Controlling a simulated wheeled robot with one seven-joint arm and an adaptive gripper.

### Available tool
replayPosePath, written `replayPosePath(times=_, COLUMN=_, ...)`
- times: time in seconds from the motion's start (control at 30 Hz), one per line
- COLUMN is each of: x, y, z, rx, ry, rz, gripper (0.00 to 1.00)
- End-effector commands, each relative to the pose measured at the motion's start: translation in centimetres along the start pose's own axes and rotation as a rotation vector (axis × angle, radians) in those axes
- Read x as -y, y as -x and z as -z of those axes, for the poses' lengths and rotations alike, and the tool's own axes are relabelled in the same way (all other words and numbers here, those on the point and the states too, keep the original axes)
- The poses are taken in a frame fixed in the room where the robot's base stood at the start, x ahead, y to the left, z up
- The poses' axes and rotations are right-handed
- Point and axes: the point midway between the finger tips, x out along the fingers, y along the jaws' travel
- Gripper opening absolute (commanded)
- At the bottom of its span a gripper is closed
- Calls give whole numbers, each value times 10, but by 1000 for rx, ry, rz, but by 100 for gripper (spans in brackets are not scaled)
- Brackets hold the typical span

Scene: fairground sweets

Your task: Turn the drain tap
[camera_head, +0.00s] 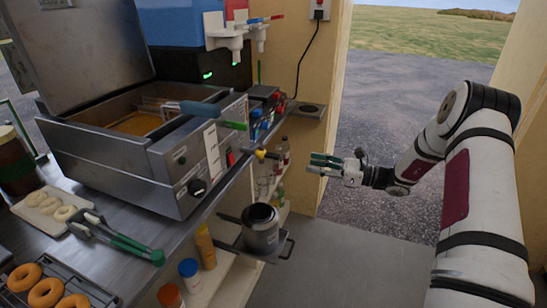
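The deep fryer (165,165) is a steel box on the counter with its lid raised. What looks like its drain tap (263,154) sticks out from the fryer's right side, with a dark body and a yellow part. My gripper (312,163) is to the right of the tap, apart from it, with green-tipped fingers pointing left towards it. A gap shows between the fingers and nothing is between them. A steel pot (261,230) stands on a low shelf below the tap.
Tongs (120,238) and doughnuts (47,292) lie on the counter. Bottles (206,247) stand on the shelf beneath. A blue container with white taps (225,38) is behind the fryer. The floor at right is clear.

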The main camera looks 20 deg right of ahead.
Motion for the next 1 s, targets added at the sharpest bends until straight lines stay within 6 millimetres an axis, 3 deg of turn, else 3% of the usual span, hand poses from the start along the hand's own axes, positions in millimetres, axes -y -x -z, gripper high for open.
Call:
replayPosePath(times=0.6, x=-3, y=-109, z=0, rx=-1, ry=3, rz=-6, gripper=38)
replayPosePath(times=0.8, x=-2, y=-129, z=0, rx=-2, ry=3, rz=-5, gripper=38)
replayPosePath(times=1.0, x=-2, y=-134, z=0, rx=-2, ry=3, rz=-5, gripper=38)
